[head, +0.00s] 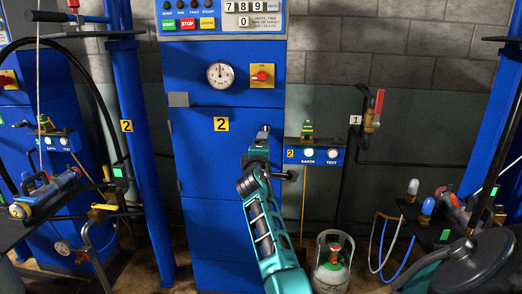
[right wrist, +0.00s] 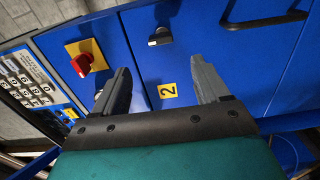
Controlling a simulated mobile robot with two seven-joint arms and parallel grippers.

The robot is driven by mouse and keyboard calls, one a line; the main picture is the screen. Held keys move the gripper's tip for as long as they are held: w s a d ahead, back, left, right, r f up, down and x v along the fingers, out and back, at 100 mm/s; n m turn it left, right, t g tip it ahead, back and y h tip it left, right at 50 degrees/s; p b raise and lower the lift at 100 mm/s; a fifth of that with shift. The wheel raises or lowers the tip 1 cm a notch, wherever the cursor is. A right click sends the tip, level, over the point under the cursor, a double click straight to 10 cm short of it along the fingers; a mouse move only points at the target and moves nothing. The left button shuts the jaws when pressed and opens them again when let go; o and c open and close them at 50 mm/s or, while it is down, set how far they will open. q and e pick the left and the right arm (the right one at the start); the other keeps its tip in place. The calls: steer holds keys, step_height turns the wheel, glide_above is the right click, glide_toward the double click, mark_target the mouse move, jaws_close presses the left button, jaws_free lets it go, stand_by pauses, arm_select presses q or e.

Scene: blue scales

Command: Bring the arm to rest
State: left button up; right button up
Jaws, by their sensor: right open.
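My right arm, teal and black, rises from the bottom middle of the head view. Its gripper (head: 262,138) is in front of the blue cabinet (head: 190,145), just below and right of the yellow "2" label (head: 221,124). In the right wrist view the right gripper (right wrist: 160,66) has its two grey fingers wide apart with nothing between them. The cabinet front (right wrist: 190,30) shows beyond them. Contact with it cannot be told. My left gripper is not in view.
A red knob on a yellow plate (head: 262,76) and a dial gauge (head: 220,75) are above the gripper. A small blue box with lamps (head: 321,157) is to its right. A gas cylinder (head: 332,262) stands on the floor. Hoses and a tool (head: 45,190) are at the left.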

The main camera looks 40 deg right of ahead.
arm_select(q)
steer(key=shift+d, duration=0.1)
arm_select(e)
steer(key=s+a+f+t+y+p, duration=0.15)
steer(key=s+a+f+y, duration=0.25)
steer(key=a+f, duration=0.45)
steer(key=s+a+f+t+y+p, duration=0.15)
steer(key=s+a+f+y, duration=0.25)
steer(key=a+f, duration=0.4)
arm_select(q)
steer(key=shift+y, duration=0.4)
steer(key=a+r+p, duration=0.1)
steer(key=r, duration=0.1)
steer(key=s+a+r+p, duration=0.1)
steer(key=p, duration=0.1)
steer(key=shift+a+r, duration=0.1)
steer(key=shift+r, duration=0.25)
arm_select(e)
steer(key=s+a+f+m+g+y, duration=0.2)
steer(key=s+a+f+y, duration=0.1)
steer(key=s+a, duration=0.6)
steer(key=s+a+f+m+g+y, duration=0.1)
steer(key=s+a+f+m+y, duration=0.2)
steer(key=s+a, duration=0.7)
steer(key=shift+s+a+f+g+y, duration=0.2)
steer(key=shift+f+g+y, duration=0.3)
steer(key=shift+y, duration=0.5)
